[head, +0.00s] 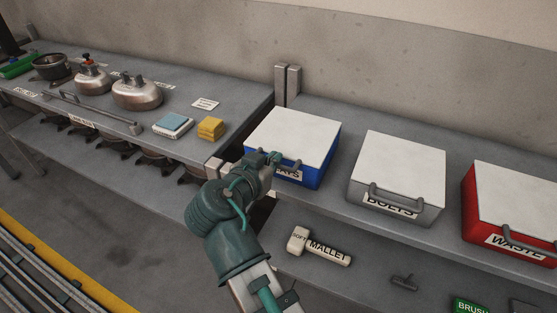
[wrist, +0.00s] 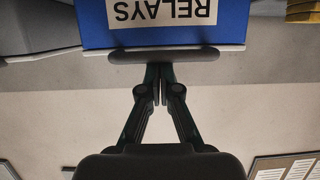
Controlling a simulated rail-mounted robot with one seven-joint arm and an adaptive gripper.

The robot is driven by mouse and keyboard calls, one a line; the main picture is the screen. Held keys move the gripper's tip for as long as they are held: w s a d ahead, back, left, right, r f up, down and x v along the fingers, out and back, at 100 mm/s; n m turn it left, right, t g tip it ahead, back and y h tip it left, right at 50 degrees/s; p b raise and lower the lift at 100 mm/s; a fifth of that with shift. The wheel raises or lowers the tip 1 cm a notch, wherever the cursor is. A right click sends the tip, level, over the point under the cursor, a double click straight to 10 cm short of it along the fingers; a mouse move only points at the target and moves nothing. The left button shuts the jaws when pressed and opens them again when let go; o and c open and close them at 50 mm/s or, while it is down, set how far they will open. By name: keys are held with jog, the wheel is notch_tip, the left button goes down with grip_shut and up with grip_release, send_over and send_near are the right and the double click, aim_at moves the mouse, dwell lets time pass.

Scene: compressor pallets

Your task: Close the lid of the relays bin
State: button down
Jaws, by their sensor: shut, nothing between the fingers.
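The relays bin (head: 318,177) is a blue box with a white lid (head: 294,134) and a grey bar handle on its front edge. The lid lies flat across the top of the bin, with no gap that I can see. My gripper (head: 274,158) is at the front left of the bin, beside the handle, and partly hides the label. In the wrist view the picture is upside down; the RELAYS label shows on the blue front (wrist: 235,20). There my gripper (wrist: 159,70) is shut and empty, its fingertips at the grey handle (wrist: 163,55). Contact is not clear.
A grey bolts bin (head: 379,203) and a red waste bin (head: 478,219) stand to the right, both lids down. A mallet (head: 320,248) lies on the lower shelf. Blue and yellow sponges (head: 211,128) and metal pots (head: 137,92) sit on the bench to the left.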

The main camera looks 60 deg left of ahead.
jog(key=shift+d+f, duration=0.2)
jog(key=shift+f, duration=0.3)
jog(key=shift+r, duration=0.1)
notch_tip(320, 180, up, 4)
jog(key=w+a+p, duration=0.1)
jog(key=w+a, duration=0.1)
jog(key=f+v, duration=0.1)
jog(key=v, duration=0.9)
jog(key=shift+d, duration=0.35)
